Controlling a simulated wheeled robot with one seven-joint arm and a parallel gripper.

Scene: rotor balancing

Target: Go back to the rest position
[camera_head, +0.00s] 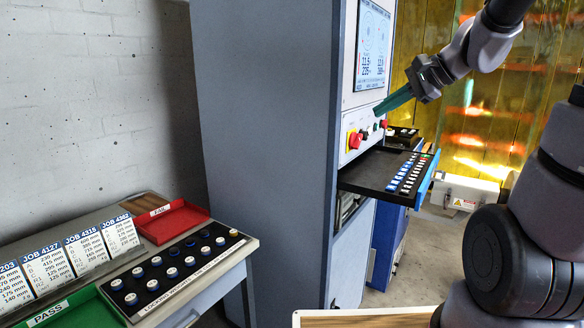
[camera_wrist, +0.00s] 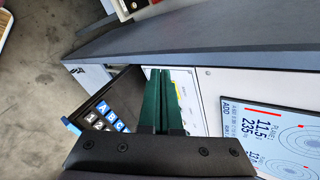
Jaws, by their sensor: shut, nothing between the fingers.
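My gripper (camera_head: 381,110) is in front of the machine cabinet's control panel, below the screen and close to the panel buttons. Its two green fingers are shut together with nothing between them. In the wrist view the fingers (camera_wrist: 159,76) point up the picture, side by side, over the panel and the edge of the black drawer. I cannot tell whether the fingertips touch the panel.
The cabinet (camera_head: 262,130) has a screen (camera_head: 373,48), a red knob (camera_head: 354,140) and a pulled-out black drawer (camera_head: 372,170) below my gripper. A bench at left holds job cards (camera_head: 85,250), a red FAIL tray (camera_head: 178,222), a green PASS tray (camera_head: 80,312) and a black weight board (camera_head: 178,268).

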